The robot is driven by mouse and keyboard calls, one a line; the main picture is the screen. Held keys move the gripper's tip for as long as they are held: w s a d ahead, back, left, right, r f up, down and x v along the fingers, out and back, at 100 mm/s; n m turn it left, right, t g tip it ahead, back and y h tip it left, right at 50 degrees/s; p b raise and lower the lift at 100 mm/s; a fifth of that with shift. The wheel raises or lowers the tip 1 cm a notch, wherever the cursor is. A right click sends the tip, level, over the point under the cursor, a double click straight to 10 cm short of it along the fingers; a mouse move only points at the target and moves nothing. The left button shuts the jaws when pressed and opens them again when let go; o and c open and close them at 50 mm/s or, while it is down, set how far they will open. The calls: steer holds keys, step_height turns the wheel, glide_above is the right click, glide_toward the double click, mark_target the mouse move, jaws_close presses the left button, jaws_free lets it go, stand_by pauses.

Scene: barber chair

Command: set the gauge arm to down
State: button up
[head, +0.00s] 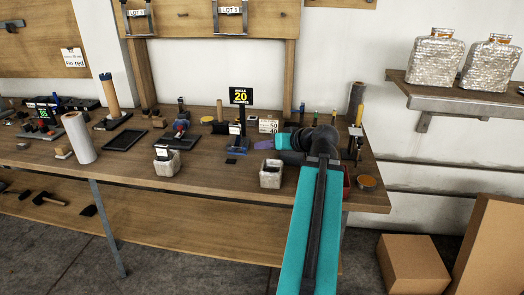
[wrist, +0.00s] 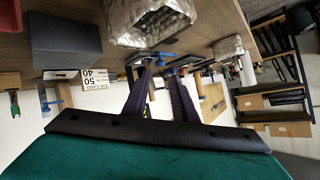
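Blue parts (wrist: 166,57) show just beyond the tips.
A stone-like pot (head: 270,180) stands in front of my gripper, and another pot (head: 167,168) stands to the left. A card reading 50 and 40 (head: 269,125) is behind the gripper. A round orange-topped tin (head: 367,181) sits at the bench's right end.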

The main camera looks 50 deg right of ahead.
steer(key=shift+b+v, duration=1.2)
steer(key=shift+v, duration=0.65)
